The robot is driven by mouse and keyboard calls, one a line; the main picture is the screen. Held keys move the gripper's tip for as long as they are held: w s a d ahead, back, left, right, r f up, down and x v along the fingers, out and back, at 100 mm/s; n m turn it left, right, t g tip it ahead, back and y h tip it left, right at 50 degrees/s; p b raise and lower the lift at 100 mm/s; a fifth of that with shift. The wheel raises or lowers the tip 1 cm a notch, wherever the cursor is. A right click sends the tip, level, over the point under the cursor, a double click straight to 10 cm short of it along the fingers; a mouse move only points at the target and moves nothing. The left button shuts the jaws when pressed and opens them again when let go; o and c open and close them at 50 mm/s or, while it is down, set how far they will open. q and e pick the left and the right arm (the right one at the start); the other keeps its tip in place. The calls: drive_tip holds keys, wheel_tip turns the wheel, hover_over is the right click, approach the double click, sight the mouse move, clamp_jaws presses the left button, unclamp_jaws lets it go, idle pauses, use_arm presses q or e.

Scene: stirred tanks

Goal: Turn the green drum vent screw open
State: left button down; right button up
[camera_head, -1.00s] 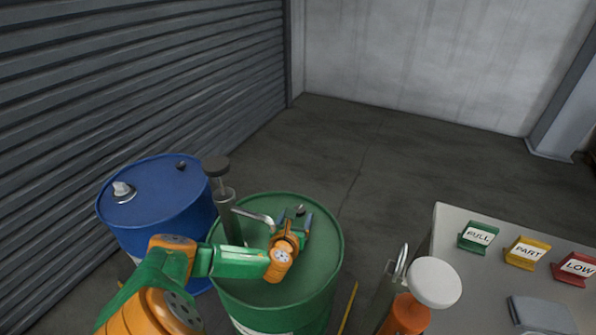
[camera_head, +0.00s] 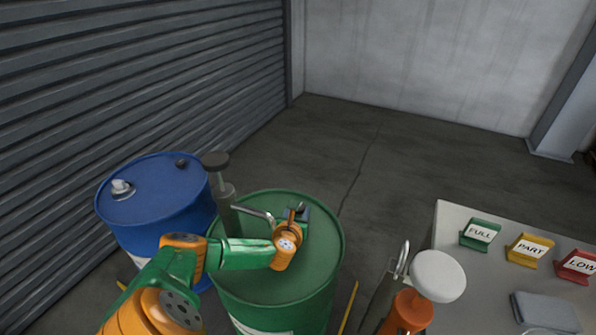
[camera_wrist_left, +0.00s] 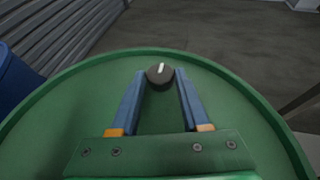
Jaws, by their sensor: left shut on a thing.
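The green drum (camera_head: 322,262) stands upright in the middle of the head view. Its vent screw is a small dark round knob (camera_wrist_left: 160,74) with a white mark across its top, near the drum's far rim in the wrist view. My left gripper (camera_head: 301,211) reaches over the drum lid from the left. Its two blue fingers (camera_wrist_left: 160,78) are shut on the knob, one on each side. The right gripper is not in view.
A dark upright pump (camera_head: 224,195) with a bent spout (camera_head: 255,215) stands on the green drum beside my forearm. A blue drum (camera_head: 155,205) is behind left. A table (camera_head: 455,225) with FULL (camera_head: 480,233), PART (camera_head: 529,249) and LOW (camera_head: 578,265) signs is right. Floor beyond is clear.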

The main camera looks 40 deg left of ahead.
use_arm(q)
drive_tip(key=shift+w+d+n+g+y, duration=0.15)
drive_tip(key=shift+n+g+y, duration=0.25)
drive_tip(key=shift+n+y, duration=0.2)
drive_tip(key=shift+d+n+g+y+p, duration=0.15)
drive_tip(key=shift+n+g+y+p, duration=0.15)
drive_tip(key=shift+n+g+y, duration=0.4)
drive_tip(key=shift+w+d+f+n+g+y+b, duration=0.15)
drive_tip(key=shift+n+g+y+b, duration=0.15)
drive_tip(key=shift+n, duration=0.2)
drive_tip(key=shift+w+a+n+g+y+b, duration=0.1)
drive_tip(key=shift+n+g+y+b, duration=0.15)
drive_tip(key=shift+n+g, duration=0.2)
drive_tip(key=n+g+b, duration=0.1)
drive_tip(key=g+b, duration=0.1)
drive_tip(key=b, duration=0.1)
drive_tip(key=n+g+y+b, duration=0.1)
drive_tip(key=n+b, duration=0.1)
drive_tip(key=b, duration=0.1)
drive_tip(key=w+n+g+y+b, duration=0.1)
drive_tip(key=n+g+b, duration=0.1)
drive_tip(key=b, duration=0.2)
drive_tip(key=shift+d+f+g+y, duration=0.15)
drive_tip(key=shift+d+g+y, duration=0.1)
drive_tip(key=shift+g, duration=0.1)
drive_tip(key=shift+r+n+g+b, duration=0.3)
drive_tip(key=shift+n+g+b, duration=0.1)
drive_tip(key=shift+n+b, duration=0.25)
drive_tip(key=shift+r, duration=0.1)
